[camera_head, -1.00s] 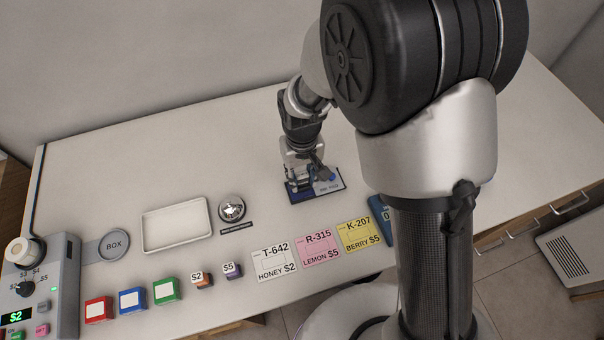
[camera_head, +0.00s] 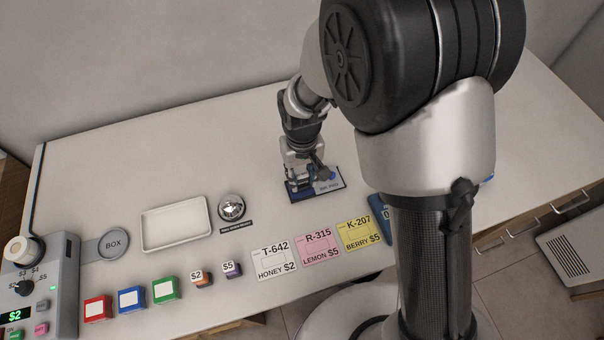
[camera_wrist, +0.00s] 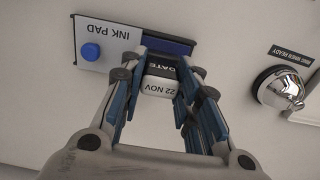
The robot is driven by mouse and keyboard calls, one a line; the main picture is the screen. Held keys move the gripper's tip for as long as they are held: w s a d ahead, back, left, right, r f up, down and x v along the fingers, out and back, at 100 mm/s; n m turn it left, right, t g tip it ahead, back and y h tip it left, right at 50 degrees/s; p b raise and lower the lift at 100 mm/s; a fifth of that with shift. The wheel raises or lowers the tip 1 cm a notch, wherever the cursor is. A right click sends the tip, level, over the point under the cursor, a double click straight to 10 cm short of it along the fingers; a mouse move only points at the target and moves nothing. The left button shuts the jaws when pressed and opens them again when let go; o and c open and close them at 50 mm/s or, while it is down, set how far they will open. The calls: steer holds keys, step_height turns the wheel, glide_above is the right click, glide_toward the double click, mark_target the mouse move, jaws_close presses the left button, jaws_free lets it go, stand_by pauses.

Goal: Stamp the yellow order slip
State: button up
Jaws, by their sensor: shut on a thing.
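The yellow order slip (camera_head: 358,234), marked K-207 BERRY $5, lies flat near the counter's front edge, right of the pink slip. My gripper (camera_head: 298,184) is at the ink pad (camera_head: 327,184), behind the slips. In the wrist view my gripper (camera_wrist: 160,88) is shut on a date stamp (camera_wrist: 158,86) with a white "22 NOV" face and a black "DATE" part. The stamp is over the dark blue pad area of the ink pad (camera_wrist: 118,35); I cannot tell whether it touches it.
A white slip (camera_head: 273,262) and pink slip (camera_head: 317,246) lie left of the yellow one. A bell (camera_head: 231,207), white tray (camera_head: 175,226), small stamps and coloured boxes (camera_head: 132,300) stand further left. A blue item (camera_head: 380,214) is partly hidden by my arm. The back counter is clear.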

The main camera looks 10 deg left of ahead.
stand_by(0.4)
steer(key=shift+r+p, duration=2.75)
steer(key=shift+r, duration=0.75)
steer(key=shift+f, duration=0.1)
